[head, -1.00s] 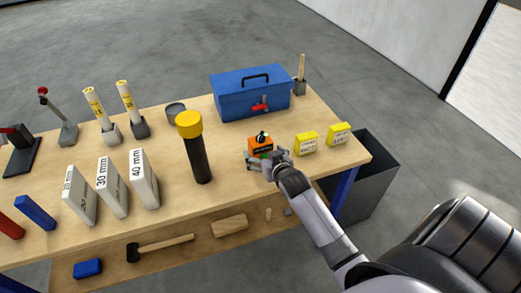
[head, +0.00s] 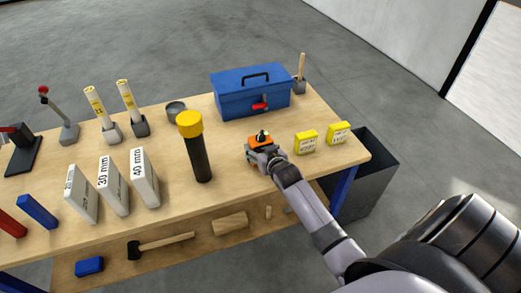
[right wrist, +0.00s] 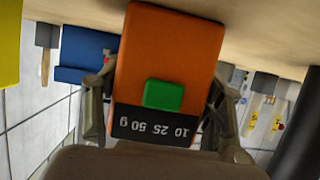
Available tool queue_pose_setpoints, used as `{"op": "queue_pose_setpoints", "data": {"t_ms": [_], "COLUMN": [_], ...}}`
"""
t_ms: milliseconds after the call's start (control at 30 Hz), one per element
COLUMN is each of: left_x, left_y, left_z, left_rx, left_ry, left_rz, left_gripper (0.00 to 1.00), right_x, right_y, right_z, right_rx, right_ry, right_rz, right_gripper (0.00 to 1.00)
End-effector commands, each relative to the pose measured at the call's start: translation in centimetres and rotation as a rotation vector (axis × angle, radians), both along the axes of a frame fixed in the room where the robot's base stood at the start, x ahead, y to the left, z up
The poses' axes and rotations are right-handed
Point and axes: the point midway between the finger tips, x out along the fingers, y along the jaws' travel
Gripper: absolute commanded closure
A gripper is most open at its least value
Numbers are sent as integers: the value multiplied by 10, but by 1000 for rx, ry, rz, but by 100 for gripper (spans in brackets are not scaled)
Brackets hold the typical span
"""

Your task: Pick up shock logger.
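Contact at the fingertips is hidden. My left gripper is not in view.
Two yellow boxes (head: 305,142) (head: 338,132) stand right of the logger. A black cylinder with yellow cap (head: 199,155) stands to its left, and a blue toolbox (head: 250,98) behind. White gauge blocks (head: 144,180) are farther left. A dark bin (head: 375,180) is off the bench's right end.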

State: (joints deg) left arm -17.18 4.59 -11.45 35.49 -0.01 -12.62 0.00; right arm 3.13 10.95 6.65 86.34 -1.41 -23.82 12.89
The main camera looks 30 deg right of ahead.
Motion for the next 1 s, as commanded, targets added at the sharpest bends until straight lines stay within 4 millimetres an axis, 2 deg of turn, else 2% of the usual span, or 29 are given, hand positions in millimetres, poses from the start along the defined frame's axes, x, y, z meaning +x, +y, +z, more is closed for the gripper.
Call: {"op": "queue_pose_setpoints", "data": {"t_ms": [67, 500, 833, 1000], "left_x": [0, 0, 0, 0], "left_y": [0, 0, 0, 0], "left_z": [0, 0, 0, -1], "left_rx": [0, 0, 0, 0], "left_ry": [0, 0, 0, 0], "left_rz": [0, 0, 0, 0], "left_gripper": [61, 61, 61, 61], "right_x": [0, 0, 1, 1], "right_y": [0, 0, 0, 0], "right_z": [0, 0, 5, 22], "right_rx": [0, 0, -1, -1], "right_ry": [0, 0, -5, -7], "right_rz": [0, 0, 0, 1], "right_gripper": [45, 74, 75, 75]}}
